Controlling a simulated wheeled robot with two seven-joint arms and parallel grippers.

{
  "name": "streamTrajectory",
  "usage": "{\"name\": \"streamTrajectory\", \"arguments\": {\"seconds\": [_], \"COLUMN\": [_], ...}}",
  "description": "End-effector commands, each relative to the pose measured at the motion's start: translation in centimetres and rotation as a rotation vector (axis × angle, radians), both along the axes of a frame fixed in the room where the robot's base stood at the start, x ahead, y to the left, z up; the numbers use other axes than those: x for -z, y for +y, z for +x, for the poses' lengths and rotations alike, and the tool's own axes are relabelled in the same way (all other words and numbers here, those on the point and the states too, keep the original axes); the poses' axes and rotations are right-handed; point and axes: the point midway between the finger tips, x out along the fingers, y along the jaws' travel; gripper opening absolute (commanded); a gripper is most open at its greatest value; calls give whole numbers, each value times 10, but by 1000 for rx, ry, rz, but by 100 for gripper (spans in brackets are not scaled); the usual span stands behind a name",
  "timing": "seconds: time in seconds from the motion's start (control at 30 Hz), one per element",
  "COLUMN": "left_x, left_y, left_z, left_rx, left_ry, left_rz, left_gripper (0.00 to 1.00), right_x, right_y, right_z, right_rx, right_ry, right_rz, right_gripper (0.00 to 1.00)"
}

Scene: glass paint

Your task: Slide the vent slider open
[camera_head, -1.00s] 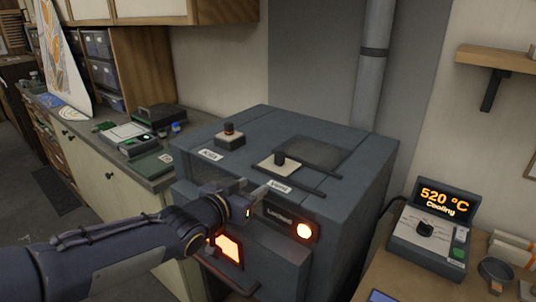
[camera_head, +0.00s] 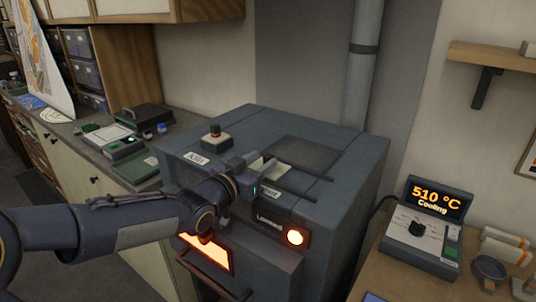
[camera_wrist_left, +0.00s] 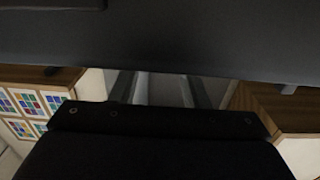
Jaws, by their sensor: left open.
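The vent slider is a pale plate (camera_head: 274,170) on the kiln's top, between dark rails beside a dark square panel. Its black knob is hidden behind my gripper. My left gripper (camera_head: 262,166) comes in from the left and is open at the slider, its fingers over or beside the plate. I cannot tell whether they touch the knob. In the left wrist view the two fingers (camera_wrist_left: 160,92) stand apart, with a pale grey surface between them. A "Vent" label (camera_head: 269,190) is partly covered by the gripper. My right gripper is not in view.
The blue-grey kiln (camera_head: 345,190) has a glowing window (camera_head: 207,252) and a lit orange lamp (camera_head: 295,237). A controller (camera_head: 430,212) reads 510 °C, Cooling. A flue pipe (camera_head: 364,70) rises behind.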

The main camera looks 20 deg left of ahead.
Motion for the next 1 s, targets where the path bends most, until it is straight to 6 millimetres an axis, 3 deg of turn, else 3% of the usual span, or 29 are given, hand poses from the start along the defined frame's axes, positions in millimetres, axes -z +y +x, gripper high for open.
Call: {"name": "streamTrajectory", "arguments": {"seconds": [0.23, 0.6, 0.9, 1.0], "left_x": [-1, 0, 0, 0], "left_y": [-12, -13, -13, -13], "left_z": [31, 36, 36, 36], "left_rx": [2, 0, 0, 0], "left_ry": [2, 2, 2, 2], "left_rz": [-2, 1, 1, 1], "left_gripper": [42, 40, 1, 0], "right_x": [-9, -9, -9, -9], "right_y": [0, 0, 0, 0], "right_z": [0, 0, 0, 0], "right_rx": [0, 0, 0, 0], "right_ry": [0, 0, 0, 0], "right_rz": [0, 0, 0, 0], "right_gripper": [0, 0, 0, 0]}}
